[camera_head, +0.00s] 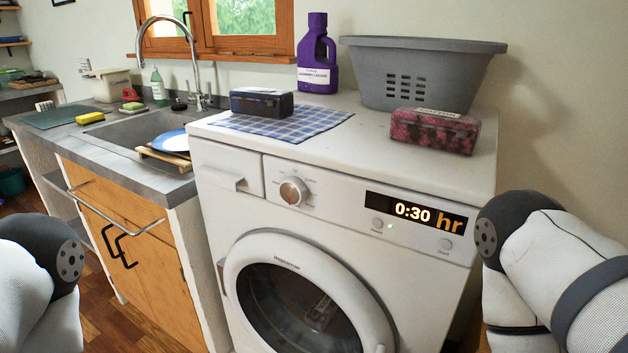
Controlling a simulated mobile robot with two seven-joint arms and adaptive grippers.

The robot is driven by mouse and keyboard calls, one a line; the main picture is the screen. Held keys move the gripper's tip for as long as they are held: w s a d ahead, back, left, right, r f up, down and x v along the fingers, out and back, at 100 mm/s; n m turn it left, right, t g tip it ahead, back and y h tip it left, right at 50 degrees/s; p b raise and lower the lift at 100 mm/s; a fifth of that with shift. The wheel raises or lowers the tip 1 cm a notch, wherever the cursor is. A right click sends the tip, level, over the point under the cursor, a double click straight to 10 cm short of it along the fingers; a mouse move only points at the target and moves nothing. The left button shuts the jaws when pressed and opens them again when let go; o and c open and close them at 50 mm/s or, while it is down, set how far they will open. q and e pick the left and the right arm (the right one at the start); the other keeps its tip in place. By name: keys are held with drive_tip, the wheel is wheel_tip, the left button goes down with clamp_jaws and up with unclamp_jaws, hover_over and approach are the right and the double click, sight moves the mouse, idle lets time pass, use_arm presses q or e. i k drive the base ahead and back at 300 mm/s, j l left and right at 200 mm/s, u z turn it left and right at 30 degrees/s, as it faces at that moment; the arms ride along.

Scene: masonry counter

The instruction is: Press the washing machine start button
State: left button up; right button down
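The white washing machine (330,235) stands in front of me, its round door (305,300) closed. Its display (416,212) reads "0:30 hr". The start button (445,243) is a small round button below the right end of the display, with a faint label under it. A second round button (377,224) sits below the left end, with a small green light beside it. Only links of my two arms show, at the lower left and right edges; the right one is close to the machine's right side. Neither gripper is in view.
On the machine top are a purple detergent bottle (317,55), a grey basket (420,72), a red patterned box (434,129) and a dark box (261,102) on a checkered cloth (325,119). The round dial (293,191) protrudes from the panel. A sink counter (95,150) adjoins at left.

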sight(445, 243)
drive_tip(key=k+l, duration=0.1)
drive_tip(key=k, duration=0.45)
drive_tip(key=k+l+z, duration=0.15)
drive_tip(key=k, duration=0.4)
drive_tip(key=k+l, duration=0.15)
drive_tip(key=k, duration=0.45)
drive_tip(key=i+l, duration=0.35)
drive_tip(key=i+l+z, duration=0.05)
drive_tip(key=i, duration=0.05)
